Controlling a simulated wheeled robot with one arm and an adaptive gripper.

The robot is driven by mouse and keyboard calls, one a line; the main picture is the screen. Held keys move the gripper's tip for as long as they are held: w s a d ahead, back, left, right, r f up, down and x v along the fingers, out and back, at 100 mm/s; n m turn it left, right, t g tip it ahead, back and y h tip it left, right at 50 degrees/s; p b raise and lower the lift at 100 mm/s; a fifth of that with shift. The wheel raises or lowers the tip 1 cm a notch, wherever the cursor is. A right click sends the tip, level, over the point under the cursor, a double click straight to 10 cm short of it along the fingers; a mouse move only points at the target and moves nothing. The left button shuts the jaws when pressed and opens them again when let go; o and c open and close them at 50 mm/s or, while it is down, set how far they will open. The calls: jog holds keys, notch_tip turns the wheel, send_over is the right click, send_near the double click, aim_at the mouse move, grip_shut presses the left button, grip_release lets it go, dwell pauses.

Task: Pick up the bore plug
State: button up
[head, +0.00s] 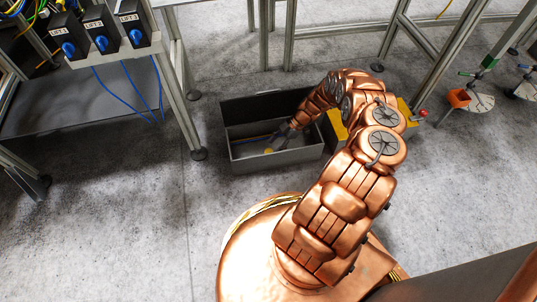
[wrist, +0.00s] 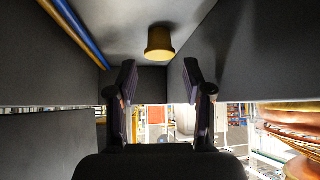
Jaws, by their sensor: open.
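The bore plug appears to be a small brass-yellow, cup-shaped piece (wrist: 160,42) inside a grey bin (head: 285,160). In the wrist view it lies near the bin's inner surface, beyond my fingertips and roughly centred between them. In the head view it is a small yellow spot (head: 268,150) close to my gripper (head: 277,143). In the wrist view my gripper (wrist: 160,75) is open, with two dark fingers apart and nothing between them. The fingers do not appear to touch the plug.
A blue rod (wrist: 75,28) and a yellow rod lie along the bin wall, left in the wrist view. The bin walls (wrist: 240,50) rise close around my gripper. A yellow box (head: 335,127) stands right of the bin. A workbench frame (head: 180,105) stands to the left.

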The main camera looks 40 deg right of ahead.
aim_at(269, 151)
jog(key=b+x, duration=0.3)
jog(key=x, duration=0.2)
jog(key=shift+f, duration=0.1)
jog(key=shift+c, duration=0.3)
jog(key=c, duration=0.7)
